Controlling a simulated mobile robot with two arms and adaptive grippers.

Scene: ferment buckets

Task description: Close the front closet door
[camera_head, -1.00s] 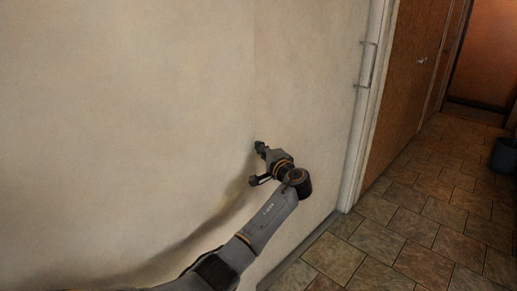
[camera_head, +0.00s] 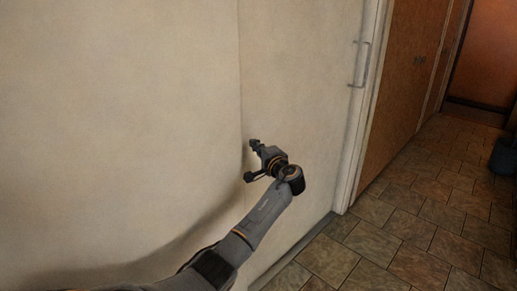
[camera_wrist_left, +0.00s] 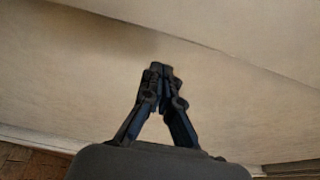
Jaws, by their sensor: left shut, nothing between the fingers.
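The closet door (camera_head: 300,90) is a large pale panel with a vertical bar handle (camera_head: 359,65) near its right edge. A vertical seam divides it from another pale panel (camera_head: 120,100) on the left. My left gripper (camera_head: 254,146) is in front of the pale surface, close to the seam and well left of the handle. In the left wrist view its fingers (camera_wrist_left: 161,70) are together with nothing between them, and the pale surface fills the background. Whether the fingertips touch the surface I cannot tell. My right gripper is not in view.
A brown wooden door (camera_head: 405,80) stands right of the white frame (camera_head: 367,110). A dark bucket (camera_head: 503,156) stands at the far right edge.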

